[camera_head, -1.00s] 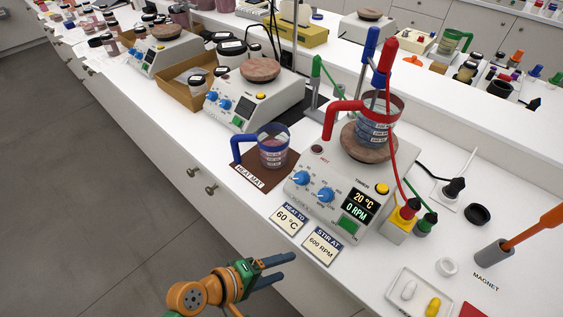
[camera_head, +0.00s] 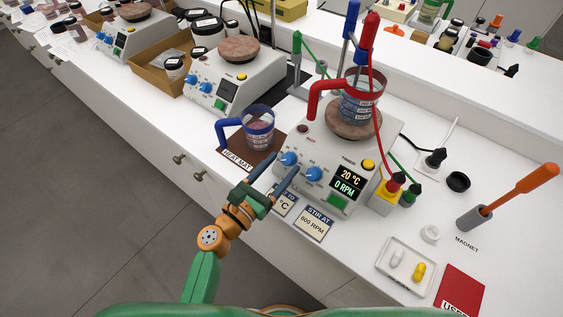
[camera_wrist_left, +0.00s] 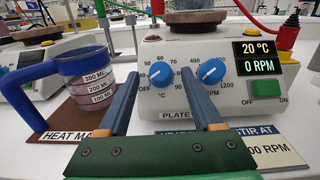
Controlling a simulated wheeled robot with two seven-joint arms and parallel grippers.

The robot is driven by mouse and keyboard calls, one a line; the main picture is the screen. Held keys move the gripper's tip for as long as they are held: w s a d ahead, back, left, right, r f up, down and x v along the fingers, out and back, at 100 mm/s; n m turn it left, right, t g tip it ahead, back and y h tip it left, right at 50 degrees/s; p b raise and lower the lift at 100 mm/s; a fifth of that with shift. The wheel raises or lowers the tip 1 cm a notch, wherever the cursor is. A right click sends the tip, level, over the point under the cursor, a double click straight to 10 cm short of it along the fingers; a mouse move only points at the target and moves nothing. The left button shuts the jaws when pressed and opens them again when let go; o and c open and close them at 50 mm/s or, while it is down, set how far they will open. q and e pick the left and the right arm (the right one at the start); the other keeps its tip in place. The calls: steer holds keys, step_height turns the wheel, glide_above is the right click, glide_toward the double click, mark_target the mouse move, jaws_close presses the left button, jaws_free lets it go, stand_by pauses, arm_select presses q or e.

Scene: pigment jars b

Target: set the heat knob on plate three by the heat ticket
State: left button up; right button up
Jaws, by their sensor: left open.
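The near hot plate (camera_head: 330,160) has a blue heat knob (camera_head: 289,158) on its left and a blue stir knob (camera_head: 313,174) beside it. Its display (camera_head: 348,182) reads 20 °C and 0 RPM. My left gripper (camera_head: 283,167) is open in front of the panel. In the left wrist view the heat knob (camera_wrist_left: 160,73) appears between its fingers, with a °C scale around it; contact cannot be told. The heat ticket (camera_head: 285,203) is partly hidden behind the gripper; only "°C" reads clearly. The plate's number is hidden in the wrist view.
A stir ticket (camera_head: 314,222) reading 600 RPM lies beside the heat ticket. A blue-handled jug (camera_head: 259,130) stands on the heat mat (camera_head: 236,157), left of the gripper. A red-handled beaker (camera_head: 361,104) with probes stands on the plate. A tray (camera_head: 388,272) lies right.

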arm_select(q)
steer(key=shift+w+d, duration=0.3)
steer(key=shift+w, duration=0.05)
steer(key=shift+a, duration=0.1)
jaws_close()
steer(key=shift+m, duration=0.4)
